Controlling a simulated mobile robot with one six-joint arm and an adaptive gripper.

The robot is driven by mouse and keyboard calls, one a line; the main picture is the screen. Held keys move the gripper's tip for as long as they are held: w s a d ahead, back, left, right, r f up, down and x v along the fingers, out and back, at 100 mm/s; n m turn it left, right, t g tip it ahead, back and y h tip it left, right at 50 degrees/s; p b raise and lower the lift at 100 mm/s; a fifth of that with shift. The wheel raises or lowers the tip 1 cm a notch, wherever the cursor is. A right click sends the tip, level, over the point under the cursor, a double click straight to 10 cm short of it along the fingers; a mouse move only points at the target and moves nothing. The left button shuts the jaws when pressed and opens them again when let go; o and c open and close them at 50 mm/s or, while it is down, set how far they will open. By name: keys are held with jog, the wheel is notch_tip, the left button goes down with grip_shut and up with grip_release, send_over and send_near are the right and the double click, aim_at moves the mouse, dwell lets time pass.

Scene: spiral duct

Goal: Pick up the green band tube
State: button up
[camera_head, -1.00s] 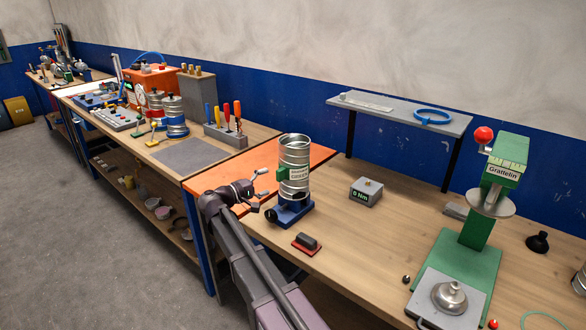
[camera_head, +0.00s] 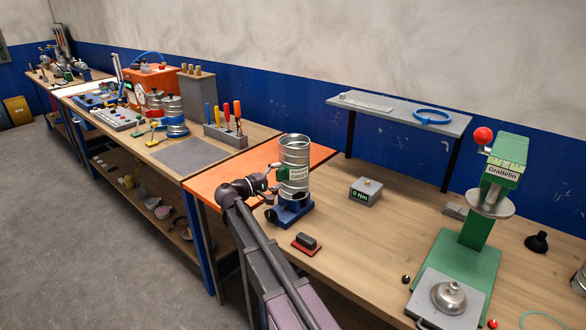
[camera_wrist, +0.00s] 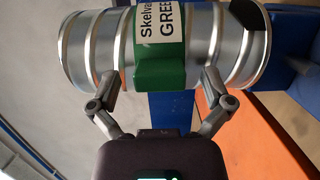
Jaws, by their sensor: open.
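The green band tube (camera_head: 294,160) is a ribbed silver spiral duct with a green band and a white label. It stands upright in a blue stand (camera_head: 290,213) on the workbench. My gripper (camera_head: 272,186) is at the tube's left side, level with the green band. In the wrist view the tube (camera_wrist: 215,45) lies across the top of the picture. My gripper (camera_wrist: 157,88) is open there, with one finger on each side of the green band (camera_wrist: 160,50). The fingertips overlap the tube's near edge; I cannot tell whether they touch it.
An orange mat (camera_head: 225,172) lies behind the stand. A black and red block (camera_head: 306,243) lies in front, and a grey box with a display (camera_head: 366,192) stands to the right. A green press (camera_head: 480,235) stands farther right. A grey shelf (camera_head: 400,110) is behind.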

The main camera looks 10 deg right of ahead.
aim_at(285, 163)
dwell(0.3)
grip_shut()
jog(key=shift+r, duration=0.2)
notch_tip(285, 163, up, 3)
jog(key=p, duration=0.3)
jog(key=shift+r+p, duration=0.1)
jog(key=shift+p, duration=0.2)
jog(key=s+a, duration=0.2)
jog(key=s, duration=0.5)
jog(key=s+a+r+p, duration=0.1)
jog(key=s+a, duration=0.2)
jog(key=s, duration=0.5)
jog(key=shift+a+r, duration=0.2)
jog(key=shift+a, duration=0.05)
